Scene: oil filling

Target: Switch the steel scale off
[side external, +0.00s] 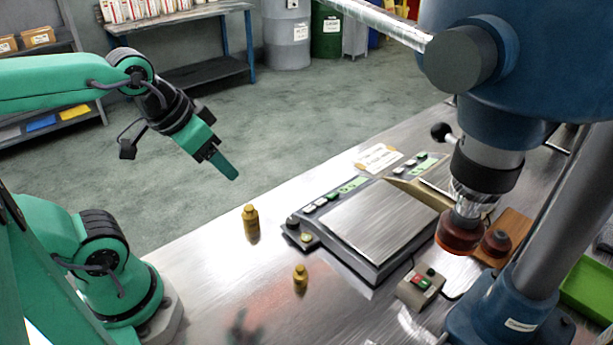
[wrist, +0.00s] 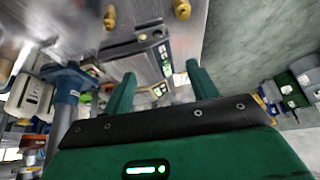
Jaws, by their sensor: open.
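The steel scale (side external: 380,228) sits on the metal bench in the side external view, with a broad brushed pan. Its control strip along the far-left edge has several buttons and a lit green display (side external: 352,184). My gripper (side external: 226,168) is raised in the air to the left of the scale, clear of it and touching nothing. In the wrist view my gripper (wrist: 160,68) shows two green fingers spread apart with nothing between them. A dark-edged panel with buttons (wrist: 160,52) shows beyond the fingertips, but I cannot tell its markings.
Two brass weights (side external: 251,221) (side external: 300,280) stand on the bench left of the scale. A second scale (side external: 420,166) with a green display lies behind it. A blue drill-like machine (side external: 495,70) overhangs the right. A red-and-green button box (side external: 421,286) is in front.

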